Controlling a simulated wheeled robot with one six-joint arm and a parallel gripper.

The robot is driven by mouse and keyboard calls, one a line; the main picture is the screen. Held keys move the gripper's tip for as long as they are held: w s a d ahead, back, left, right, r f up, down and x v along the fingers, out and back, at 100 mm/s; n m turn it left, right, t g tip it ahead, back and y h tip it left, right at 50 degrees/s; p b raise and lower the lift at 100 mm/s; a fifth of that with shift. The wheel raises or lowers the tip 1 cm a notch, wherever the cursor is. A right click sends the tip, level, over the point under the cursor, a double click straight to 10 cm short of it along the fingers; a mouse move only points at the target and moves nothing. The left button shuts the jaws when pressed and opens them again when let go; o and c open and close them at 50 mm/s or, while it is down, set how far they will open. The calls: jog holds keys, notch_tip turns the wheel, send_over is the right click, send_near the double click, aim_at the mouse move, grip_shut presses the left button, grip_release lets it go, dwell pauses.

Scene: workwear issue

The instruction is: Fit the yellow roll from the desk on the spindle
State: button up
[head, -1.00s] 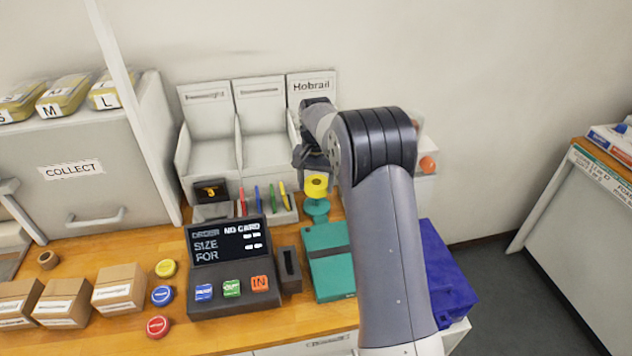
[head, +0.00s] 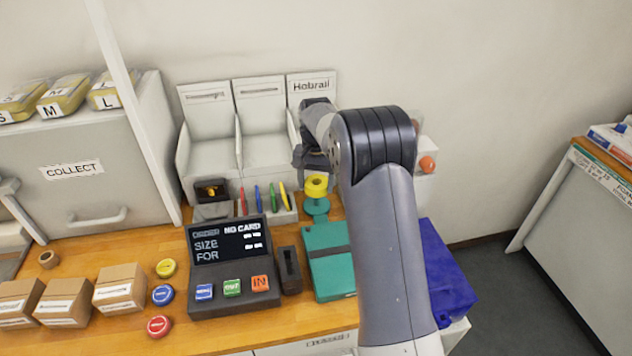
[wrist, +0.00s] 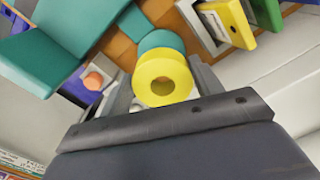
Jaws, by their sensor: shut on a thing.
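The yellow roll (head: 316,186) is held by my gripper (head: 314,172) above the teal spindle stand (head: 316,207) at the back of the desk. In the wrist view the yellow roll (wrist: 164,80) sits between the fingers, its hole facing the camera. The round teal base (wrist: 160,40) shows partly behind it. My gripper is shut on the roll. The spindle's post is hidden by the roll, and I cannot tell whether the post is inside the hole.
Pens (head: 257,198) stand in a holder just left of the spindle. A teal box (head: 328,262) lies in front of it, and a dark order terminal (head: 232,270) is front left. White bins (head: 265,135) stand behind. A blue item (head: 448,280) is at the right.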

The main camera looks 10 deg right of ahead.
jog(key=shift+f+b, duration=1.45)
jog(key=shift+f, duration=1.25)
dwell(0.5)
jog(key=o, duration=1.1)
jog(key=shift+r, duration=0.1)
notch_tip(320, 180, up, 9)
jog(key=p, duration=0.6)
jog(key=shift+p, duration=0.3)
jog(key=shift+f+b, duration=2.55)
jog(key=shift+f, duration=0.95)
